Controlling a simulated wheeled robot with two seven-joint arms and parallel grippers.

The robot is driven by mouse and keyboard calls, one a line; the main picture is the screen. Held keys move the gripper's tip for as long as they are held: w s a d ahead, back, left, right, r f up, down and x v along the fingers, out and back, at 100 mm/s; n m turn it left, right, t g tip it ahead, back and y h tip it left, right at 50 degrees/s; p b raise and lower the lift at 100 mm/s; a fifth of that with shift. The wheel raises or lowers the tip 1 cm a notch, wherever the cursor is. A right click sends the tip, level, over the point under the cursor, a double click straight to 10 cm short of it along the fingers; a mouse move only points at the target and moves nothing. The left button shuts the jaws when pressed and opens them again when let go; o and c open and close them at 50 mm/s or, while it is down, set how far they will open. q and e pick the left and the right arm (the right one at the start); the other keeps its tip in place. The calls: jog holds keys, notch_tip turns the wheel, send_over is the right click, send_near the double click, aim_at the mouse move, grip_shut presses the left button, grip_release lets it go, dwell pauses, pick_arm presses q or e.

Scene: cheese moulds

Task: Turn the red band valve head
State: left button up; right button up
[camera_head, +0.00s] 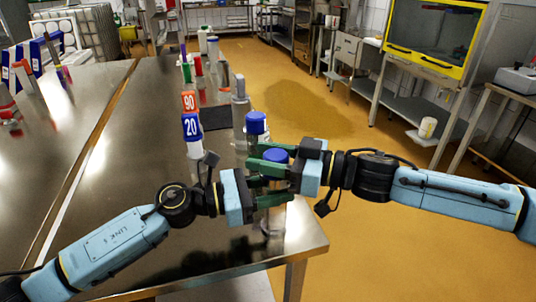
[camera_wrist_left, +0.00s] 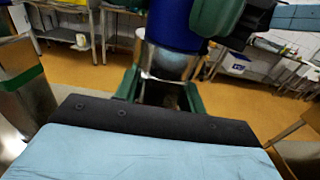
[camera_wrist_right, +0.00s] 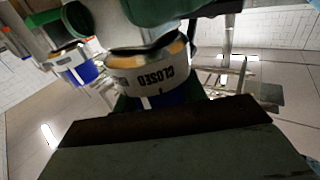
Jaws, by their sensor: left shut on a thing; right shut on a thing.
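A blue-topped valve (camera_head: 275,155) stands upright at the table's front right corner, between my two grippers. My left gripper (camera_head: 281,192) comes in from the left and is shut on its lower part. My right gripper (camera_head: 259,159) comes in from the right, higher up, and is shut on its head. In the left wrist view the blue head (camera_wrist_left: 172,24) sits above a shiny metal body (camera_wrist_left: 168,62). In the right wrist view, upside down, a white band (camera_wrist_right: 152,76) with orange edges reads CLOSED. Fingers hide much of the valve; I see no red band on it.
A second blue-topped part (camera_head: 257,124) stands just behind, close to my right fingers. A grey part (camera_head: 240,90) stands further back. Orange-red 90 and blue 20 blocks (camera_head: 191,115) stand to the left. The metal table (camera_head: 130,200) is mostly clear at left.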

aim_at(269, 158)
jog(key=n+g, duration=0.2)
jog(key=g, duration=0.1)
jog(key=n+g, duration=0.2)
jog(key=g, duration=0.1)
jog(key=n+g, duration=0.2)
jog(key=g, duration=0.2)
jog(key=shift+s+a, duration=0.1)
jog(key=shift+s, duration=0.3)
jog(key=n+g+h, duration=0.1)
jog(key=g, duration=0.1)
jog(key=n+g+h, duration=0.1)
jog(key=n+g, duration=0.1)
jog(key=n+g+h, duration=0.1)
jog(key=n+g, duration=0.1)
jog(key=shift+s+d+g+h, duration=0.2)
jog(key=shift+s+g+h, duration=0.2)
jog(key=shift+s+n+g+h, duration=0.1)
jog(key=shift+n+g+h, duration=0.2)
jog(key=shift+n+g, duration=0.15)
jog(key=o, duration=0.9)
jog(key=shift+d, duration=0.1)
jog(key=shift+o, duration=0.3)
jog(key=shift+r, duration=0.1)
notch_tip(269, 158, up, 10)
jog(key=shift+f, duration=0.1)
pick_arm(q)
jog(key=o, duration=1.4)
jog(key=shift+c, duration=0.2)
